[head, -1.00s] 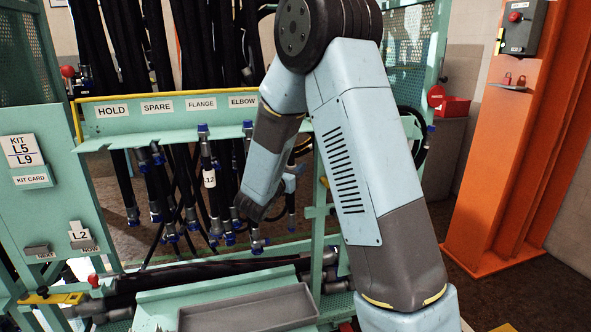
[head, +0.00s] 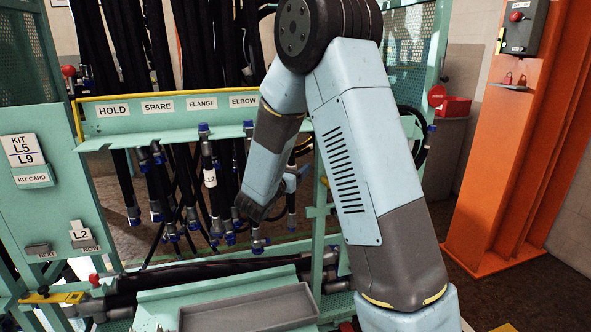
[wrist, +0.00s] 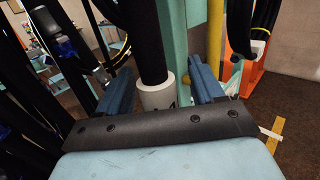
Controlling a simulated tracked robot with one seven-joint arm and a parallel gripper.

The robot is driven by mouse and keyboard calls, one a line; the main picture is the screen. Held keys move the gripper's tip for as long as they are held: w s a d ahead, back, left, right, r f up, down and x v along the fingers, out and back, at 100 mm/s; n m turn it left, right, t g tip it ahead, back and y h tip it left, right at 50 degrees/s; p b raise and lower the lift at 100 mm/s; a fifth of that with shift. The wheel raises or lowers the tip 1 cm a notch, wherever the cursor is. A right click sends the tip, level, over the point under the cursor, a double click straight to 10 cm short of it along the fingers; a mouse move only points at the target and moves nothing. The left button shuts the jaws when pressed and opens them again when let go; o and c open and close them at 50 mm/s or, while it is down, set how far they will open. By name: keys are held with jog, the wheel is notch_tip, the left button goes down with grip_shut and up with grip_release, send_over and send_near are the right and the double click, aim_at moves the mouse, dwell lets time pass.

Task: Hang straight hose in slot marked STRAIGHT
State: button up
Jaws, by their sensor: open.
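My gripper (wrist: 163,90) is open in the wrist view, with one blue finger on each side of a black hose (wrist: 146,40). The hose carries a white collar tag (wrist: 157,92) whose marking I cannot read fully. The fingers look apart from the hose. In the head view my arm hides most of the gripper. The rail (head: 165,128) shows slot labels HOLD, SPARE, FLANGE and ELBOW (head: 244,101). No STRAIGHT label shows; my arm covers the rail's right part. One hose with a white tag (head: 209,178) hangs below the FLANGE label. I cannot tell which hose is straight.
Several black hoses with blue-capped ends hang close together left of my arm. A grey tray (head: 250,311) lies low in front. A KIT L5 L9 card (head: 22,150) and an L2 card (head: 80,231) are on the left panel. An orange column (head: 520,150) stands right.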

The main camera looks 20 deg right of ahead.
jog(key=shift+a, duration=0.1)
jog(key=v, duration=1.3)
jog(key=shift+s+a, duration=0.2)
jog(key=shift+f, duration=0.1)
jog(key=s+d+r+m+g+y, duration=0.1)
jog(key=s+d+r+m+g, duration=0.2)
jog(key=s+d+m+g, duration=0.4)
jog(key=s+d+r+m+g+y, duration=0.1)
jog(key=s+d+r+m+g, duration=0.2)
jog(key=s+d+m+g, duration=0.35)
jog(key=s+a+r+m+t+y, duration=0.2)
jog(key=s+r+m+y, duration=0.1)
jog(key=s+m+y, duration=0.2)
jog(key=s+a+r+m+t+y, duration=0.2)
jog(key=s+m+t+y, duration=0.1)
jog(key=s+m+y, duration=0.3)
jog(key=s+m, duration=0.2)
jog(key=s, duration=0.1)
jog(key=shift+r+m, duration=0.35)
jog(key=shift+r, duration=0.05)
